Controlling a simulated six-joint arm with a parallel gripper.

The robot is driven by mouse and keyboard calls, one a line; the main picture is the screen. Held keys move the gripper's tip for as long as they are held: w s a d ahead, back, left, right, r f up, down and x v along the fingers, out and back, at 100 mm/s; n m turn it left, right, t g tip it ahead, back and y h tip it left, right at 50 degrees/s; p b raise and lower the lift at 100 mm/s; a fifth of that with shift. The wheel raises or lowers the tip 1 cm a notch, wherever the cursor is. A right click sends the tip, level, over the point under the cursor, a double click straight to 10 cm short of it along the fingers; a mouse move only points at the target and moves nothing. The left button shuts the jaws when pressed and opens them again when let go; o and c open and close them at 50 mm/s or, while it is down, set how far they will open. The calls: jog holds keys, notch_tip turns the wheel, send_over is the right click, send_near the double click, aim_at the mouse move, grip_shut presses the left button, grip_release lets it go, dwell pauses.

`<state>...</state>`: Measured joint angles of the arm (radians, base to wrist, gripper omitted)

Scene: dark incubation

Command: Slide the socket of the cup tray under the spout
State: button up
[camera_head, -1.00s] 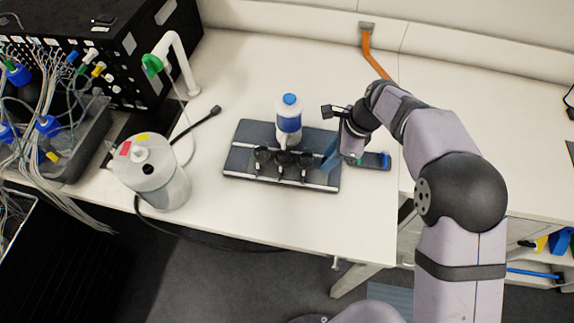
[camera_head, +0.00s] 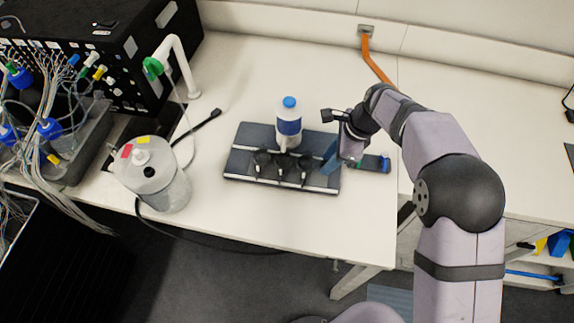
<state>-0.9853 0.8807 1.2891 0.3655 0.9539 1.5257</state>
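A dark tray base (camera_head: 240,160) lies on the white bench. On its front part stand several black cup-like pieces (camera_head: 283,165) in a row, which I take for the cup tray. A white bottle with a blue label and blue cap (camera_head: 289,122) stands just behind them; its lower end reaches down to the middle cup, and a spout there is too small to make out. My gripper (camera_head: 330,158) is at the right edge of the base, its bluish fingers pointing down beside the cups. The fingers overlap in this view, so their opening is hidden.
A dark flat piece with a blue end (camera_head: 374,163) lies right of the base. A white lidded container (camera_head: 160,180) with a black cable stands at the left. A white bent pipe (camera_head: 186,68) rises behind it. The bench is clear behind and in front of the base.

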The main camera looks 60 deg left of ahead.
aim_at(306, 156)
jog(key=c, duration=0.5)
jog(key=shift+c, duration=0.2)
jog(key=shift+s+a, duration=0.15)
jog(key=shift+s+a+p, duration=0.7)
jog(key=shift+s+a, duration=0.25)
jog(key=shift+s, duration=0.15)
jog(key=shift+s+a+p, duration=0.5)
jog(key=shift+s+a, duration=0.5)
jog(key=shift+a, duration=0.05)
